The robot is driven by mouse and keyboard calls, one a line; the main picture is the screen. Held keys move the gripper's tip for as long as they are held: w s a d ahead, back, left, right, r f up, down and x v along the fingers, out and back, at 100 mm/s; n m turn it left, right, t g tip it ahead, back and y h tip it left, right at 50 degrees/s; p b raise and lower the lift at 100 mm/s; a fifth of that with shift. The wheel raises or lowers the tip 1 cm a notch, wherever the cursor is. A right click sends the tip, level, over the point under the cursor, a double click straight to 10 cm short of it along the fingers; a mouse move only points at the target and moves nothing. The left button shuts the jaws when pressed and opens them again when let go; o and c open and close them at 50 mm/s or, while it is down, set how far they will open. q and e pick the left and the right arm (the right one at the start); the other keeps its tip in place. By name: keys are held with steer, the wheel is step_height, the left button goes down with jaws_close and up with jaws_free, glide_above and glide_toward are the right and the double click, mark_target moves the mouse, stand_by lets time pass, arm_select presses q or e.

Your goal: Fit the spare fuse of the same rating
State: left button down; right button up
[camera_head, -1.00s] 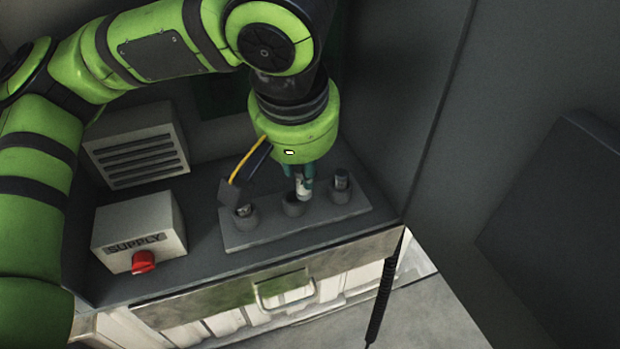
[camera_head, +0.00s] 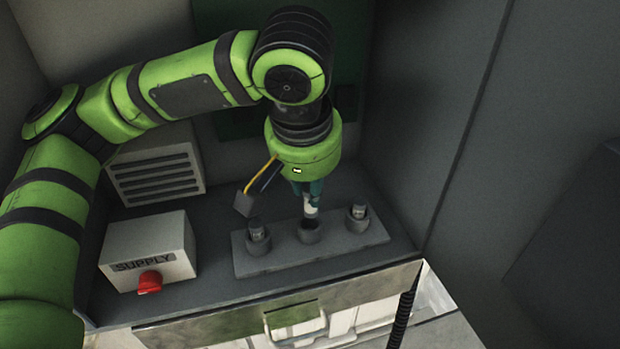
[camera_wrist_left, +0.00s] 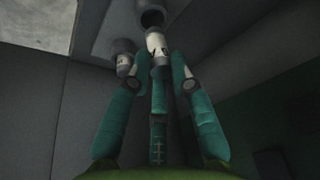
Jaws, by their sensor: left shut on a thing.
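My left gripper (camera_head: 309,190) points down over the middle socket (camera_head: 310,236) of a grey fuse block (camera_head: 350,245). Its teal fingers are shut on a fuse (camera_head: 311,205) with a white band and a dark lower end. The fuse is upright, just over the socket mouth. In the left wrist view the held fuse (camera_wrist_left: 157,44) shows between the fingers, and the dark opening of the middle socket (camera_wrist_left: 152,18) shows beyond its end. The left socket holds a fuse (camera_head: 257,230) and the right socket holds another (camera_head: 358,212). Ratings are not readable. My right gripper is out of view.
A SUPPLY box (camera_head: 150,250) with a red knob (camera_head: 149,283) stands left of the block. A vented grey box (camera_head: 158,172) is behind it. A drawer with a handle (camera_head: 295,318) is below the front edge. A grey wall (camera_head: 450,130) closes the right side.

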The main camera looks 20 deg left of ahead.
mark_target(308, 208)
arm_select(q)
steer(key=shift+s+p, duration=0.15)
steer(key=shift+p, duration=0.2)
stand_by(0.4)
steer(key=shift+f, duration=0.15)
steer(key=shift+f, duration=0.55)
steer(key=shift+f, duration=0.15)
stand_by(0.3)
steer(key=shift+f+b, duration=0.4)
steer(key=shift+f, duration=0.1)
steer(key=shift+f, duration=0.65)
